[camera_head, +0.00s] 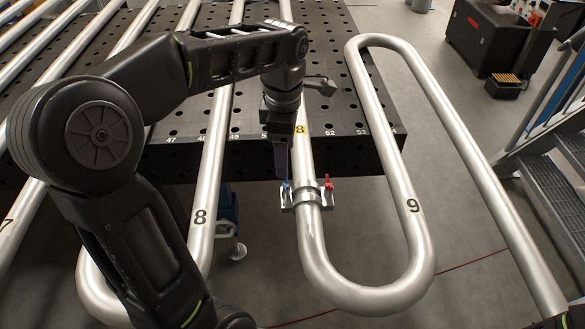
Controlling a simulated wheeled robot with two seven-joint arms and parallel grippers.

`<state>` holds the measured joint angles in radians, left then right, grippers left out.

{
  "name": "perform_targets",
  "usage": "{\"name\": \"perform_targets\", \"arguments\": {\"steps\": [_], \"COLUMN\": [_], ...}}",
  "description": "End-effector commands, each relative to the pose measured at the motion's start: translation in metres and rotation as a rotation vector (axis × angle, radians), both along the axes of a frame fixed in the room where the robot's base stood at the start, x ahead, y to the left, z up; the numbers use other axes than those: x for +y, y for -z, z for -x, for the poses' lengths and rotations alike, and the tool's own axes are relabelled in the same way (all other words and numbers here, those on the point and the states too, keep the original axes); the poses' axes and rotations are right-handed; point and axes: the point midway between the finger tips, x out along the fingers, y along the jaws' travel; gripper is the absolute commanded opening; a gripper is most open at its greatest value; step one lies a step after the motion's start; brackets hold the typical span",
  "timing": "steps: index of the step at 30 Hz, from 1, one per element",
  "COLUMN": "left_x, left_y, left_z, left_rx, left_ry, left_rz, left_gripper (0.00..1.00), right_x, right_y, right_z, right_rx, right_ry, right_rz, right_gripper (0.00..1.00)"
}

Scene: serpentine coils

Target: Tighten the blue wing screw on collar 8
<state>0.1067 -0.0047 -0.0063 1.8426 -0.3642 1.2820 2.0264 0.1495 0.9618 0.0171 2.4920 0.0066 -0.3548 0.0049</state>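Collar 8 (307,200) is a metal clamp around a steel tube, just in front of the black table's edge. A yellow label "8" (300,129) is on the same tube above it. The blue wing screw (286,188) stands on the collar's left side, and a red wing screw (329,184) stands on its right side. My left gripper (282,176) points down with its fingertips at or just above the blue wing screw. It partly covers the screw, so I cannot tell whether the fingers touch or grip it. My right gripper is not in view.
The perforated black table (330,95) carries long serpentine tubes. A tube loop marked 9 (414,206) extends right of the collar. Metal stairs (550,185) stand at the right, and a dark machine (487,38) stands at the back right.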

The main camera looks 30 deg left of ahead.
Motion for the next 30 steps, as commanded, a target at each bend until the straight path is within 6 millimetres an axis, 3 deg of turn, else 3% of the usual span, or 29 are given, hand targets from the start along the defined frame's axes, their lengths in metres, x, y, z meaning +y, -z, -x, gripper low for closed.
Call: {"name": "perform_targets", "arguments": {"steps": [8,21,30], "left_x": [0.0,-0.001,0.0], "left_y": [0.005,0.065,0.079], "left_z": [0.0,0.0,0.0], "left_rx": [0.002,0.004,0.0], "left_ry": [0.002,0.003,0.003], "left_rz": [0.0,0.001,0.001], "left_gripper": [0.67,0.67,0.67], "right_x": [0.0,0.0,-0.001], "right_y": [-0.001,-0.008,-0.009], "right_z": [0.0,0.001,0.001], "right_rx": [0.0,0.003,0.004], "right_ry": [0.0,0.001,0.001], "right_rz": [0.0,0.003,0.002], "right_gripper": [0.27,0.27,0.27]}}
